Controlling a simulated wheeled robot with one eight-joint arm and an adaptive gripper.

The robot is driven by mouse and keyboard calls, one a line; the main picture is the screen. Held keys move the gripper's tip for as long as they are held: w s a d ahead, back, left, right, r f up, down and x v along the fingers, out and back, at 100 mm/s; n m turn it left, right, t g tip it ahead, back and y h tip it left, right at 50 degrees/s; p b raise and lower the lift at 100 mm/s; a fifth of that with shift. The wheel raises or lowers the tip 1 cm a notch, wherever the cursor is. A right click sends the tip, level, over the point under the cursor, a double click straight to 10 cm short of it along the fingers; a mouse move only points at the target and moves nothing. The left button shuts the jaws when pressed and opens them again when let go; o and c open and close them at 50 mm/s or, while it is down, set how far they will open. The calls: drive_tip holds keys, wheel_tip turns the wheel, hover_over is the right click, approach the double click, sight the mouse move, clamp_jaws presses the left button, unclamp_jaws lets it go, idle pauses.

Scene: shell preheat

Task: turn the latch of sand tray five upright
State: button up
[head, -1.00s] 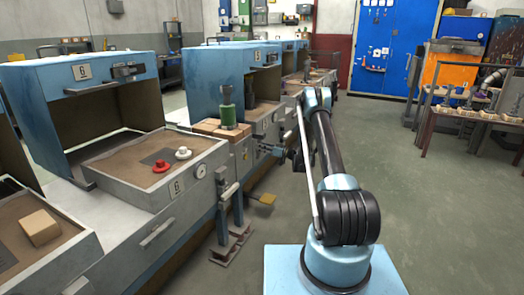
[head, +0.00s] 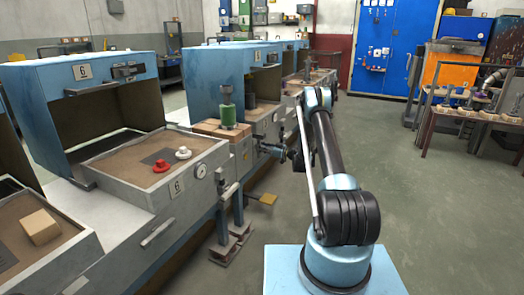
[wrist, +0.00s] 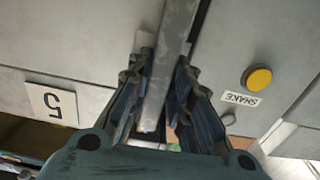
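In the wrist view a grey metal bar, seemingly the latch (wrist: 172,60), runs nearly top to bottom with its upper end leaning right. My gripper (wrist: 166,66) has one ridged finger on each side of it, with the fingertips close against both edges. The bar's lower end shows between the fingers. A plate marked 5 (wrist: 52,104) is on the grey front at left, so this is tray five. In the head view my gripper (head: 286,153) is small beside the row of trays, and my arm partly hides that spot.
A yellow button (wrist: 258,77) labelled SHAKE is right of the bar. In the head view, tray 6 (head: 190,190) with red and white knobs stands nearer at left. A green cylinder (head: 228,116) stands beyond it.

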drive_tip(key=o, duration=0.4)
drive_tip(key=shift+a+f, duration=0.2)
drive_tip(key=shift+a, duration=0.15)
drive_tip(key=shift+o, duration=0.2)
drive_tip(key=shift+d, duration=0.25)
drive_tip(key=v, duration=1.2)
